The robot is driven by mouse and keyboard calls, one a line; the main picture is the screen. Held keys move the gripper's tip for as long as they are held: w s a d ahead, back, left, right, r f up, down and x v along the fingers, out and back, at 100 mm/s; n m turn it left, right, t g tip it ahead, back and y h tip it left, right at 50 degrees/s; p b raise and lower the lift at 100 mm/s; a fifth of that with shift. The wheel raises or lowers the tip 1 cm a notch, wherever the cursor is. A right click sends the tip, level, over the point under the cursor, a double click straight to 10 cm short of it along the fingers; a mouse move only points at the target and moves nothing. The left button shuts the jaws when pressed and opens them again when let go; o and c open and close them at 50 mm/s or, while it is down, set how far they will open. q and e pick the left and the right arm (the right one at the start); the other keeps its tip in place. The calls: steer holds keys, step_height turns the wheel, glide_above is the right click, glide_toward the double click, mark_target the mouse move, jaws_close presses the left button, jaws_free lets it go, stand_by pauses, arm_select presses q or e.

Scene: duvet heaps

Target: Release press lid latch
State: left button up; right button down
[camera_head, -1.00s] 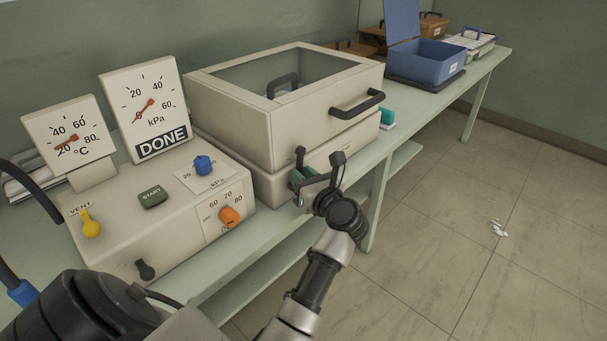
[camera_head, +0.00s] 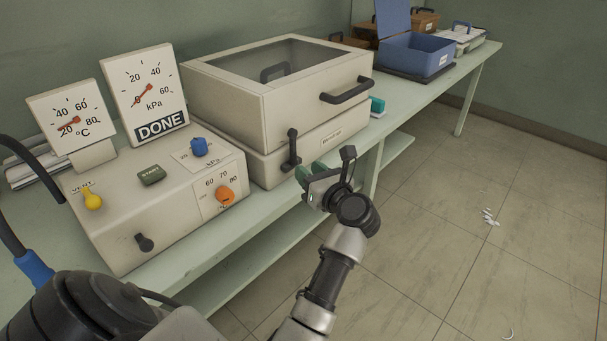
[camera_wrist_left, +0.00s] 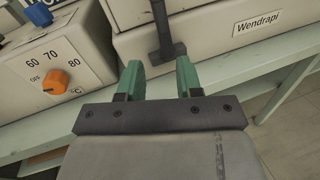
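The press (camera_head: 230,110) is a beige box with a windowed lid (camera_head: 300,50), which looks closed, and a dark front handle (camera_head: 346,90). The dark lid latch (camera_head: 292,150) stands upright on its front near the left corner, across the seam. It also shows in the left wrist view (camera_wrist_left: 162,25). My left gripper (camera_head: 306,176) is in front of the press, to the lower right of the latch. Its green fingers (camera_wrist_left: 159,72) are apart with nothing between them, and the latch's lower end is just beyond their tips. My right gripper is not in view.
A control box (camera_head: 160,215) with knobs, dials and a DONE sign (camera_head: 161,127) stands left of the press. A teal item (camera_head: 377,106) and a blue open case (camera_head: 415,55) are farther right on the green bench (camera_head: 398,107). The floor in front is mostly clear.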

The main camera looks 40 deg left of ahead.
arm_select(q)
steer(key=shift+s+d, duration=0.15)
steer(key=shift+d, duration=0.55)
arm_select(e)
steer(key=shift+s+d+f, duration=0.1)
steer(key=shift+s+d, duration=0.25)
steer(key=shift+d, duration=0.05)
arm_select(q)
steer(key=shift+a, duration=0.1)
